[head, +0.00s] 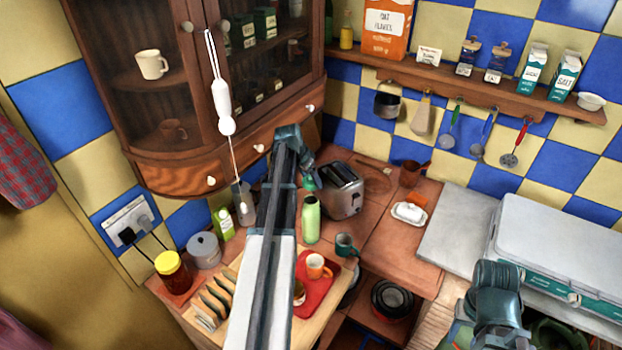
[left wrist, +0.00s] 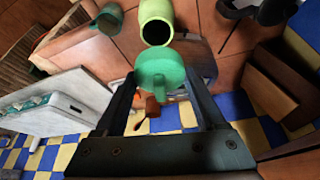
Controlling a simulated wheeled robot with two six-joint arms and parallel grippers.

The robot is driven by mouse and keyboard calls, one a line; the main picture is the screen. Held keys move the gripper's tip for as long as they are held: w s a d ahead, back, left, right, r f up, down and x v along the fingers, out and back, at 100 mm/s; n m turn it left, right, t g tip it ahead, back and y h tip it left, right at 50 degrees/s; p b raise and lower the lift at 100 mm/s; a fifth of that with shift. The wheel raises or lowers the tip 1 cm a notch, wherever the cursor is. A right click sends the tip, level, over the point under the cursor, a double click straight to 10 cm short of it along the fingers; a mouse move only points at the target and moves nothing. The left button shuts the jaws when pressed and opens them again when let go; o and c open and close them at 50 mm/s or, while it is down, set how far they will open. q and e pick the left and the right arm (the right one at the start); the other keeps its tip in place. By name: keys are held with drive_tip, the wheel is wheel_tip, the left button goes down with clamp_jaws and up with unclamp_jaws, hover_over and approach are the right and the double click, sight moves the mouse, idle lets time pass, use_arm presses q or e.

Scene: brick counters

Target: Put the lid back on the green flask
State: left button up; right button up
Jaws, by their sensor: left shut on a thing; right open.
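My left gripper (head: 306,166) is shut on the darker green lid (left wrist: 161,70), and the lid shows small in the head view (head: 309,182). The lid is just above the flask, near its mouth and apart from it. My right gripper (head: 497,303) is low at the right, open, away from the flask; its fingertips are hard to see.
The toaster (head: 342,190) stands close behind the flask. A wall cabinet (head: 225,80) hangs at the upper left. A white case (head: 560,250) is at the right.

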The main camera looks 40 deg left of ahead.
use_arm(q)
drive_tip(key=shift+f+b, duration=2.65)
drive_tip(key=shift+f, duration=0.15)
drive_tip(key=shift+f, duration=0.15)
drive_tip(key=o, duration=1.3)
drive_tip(key=shift+r+p, duration=3.45)
drive_tip(key=shift+r, duration=0.1)
